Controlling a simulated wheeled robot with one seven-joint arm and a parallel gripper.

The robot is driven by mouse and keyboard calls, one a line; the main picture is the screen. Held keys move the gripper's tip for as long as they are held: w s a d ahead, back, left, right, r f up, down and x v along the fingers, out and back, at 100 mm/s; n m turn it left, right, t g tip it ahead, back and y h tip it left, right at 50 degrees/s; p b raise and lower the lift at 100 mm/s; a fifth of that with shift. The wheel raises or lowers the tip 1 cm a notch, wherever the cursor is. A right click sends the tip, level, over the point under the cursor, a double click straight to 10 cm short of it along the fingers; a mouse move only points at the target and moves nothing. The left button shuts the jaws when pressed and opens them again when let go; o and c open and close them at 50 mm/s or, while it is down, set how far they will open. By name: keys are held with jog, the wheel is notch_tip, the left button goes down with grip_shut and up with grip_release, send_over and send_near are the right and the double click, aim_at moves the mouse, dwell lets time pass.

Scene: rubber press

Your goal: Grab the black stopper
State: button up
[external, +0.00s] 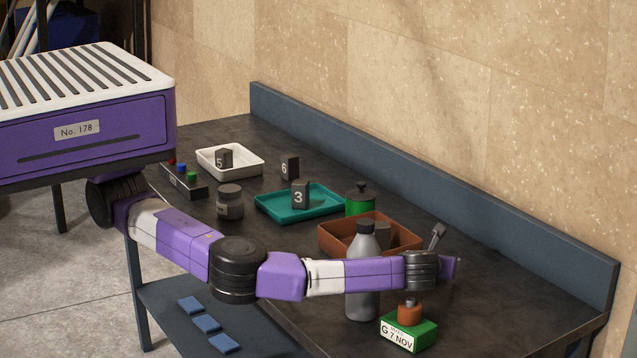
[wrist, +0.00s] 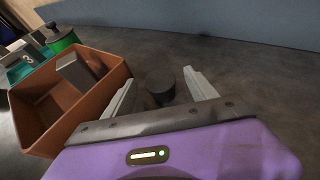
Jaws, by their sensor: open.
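The black stopper (wrist: 160,85) is a short dark cylinder on the dark bench top in the wrist view. My gripper (wrist: 160,74) is open, with one pale finger to the left of the stopper and the other to the right. The stopper appears between the spread fingers, with a gap on each side, and its lower part is close to the gripper's dark front edge. In the external view, my gripper (external: 438,238) is at the right end of the arm, past the grey bottle. I cannot make out the stopper there; my arm or gripper seems to hide it.
A brown tray (wrist: 121,75) with a grey block stands left of my gripper. A grey bottle (external: 362,307) stands behind my forearm. A teal tray (external: 268,208) lies farther left. The back right is clear.

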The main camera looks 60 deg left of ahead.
jog(key=c, duration=1.5)
jog(key=shift+o, duration=0.2)
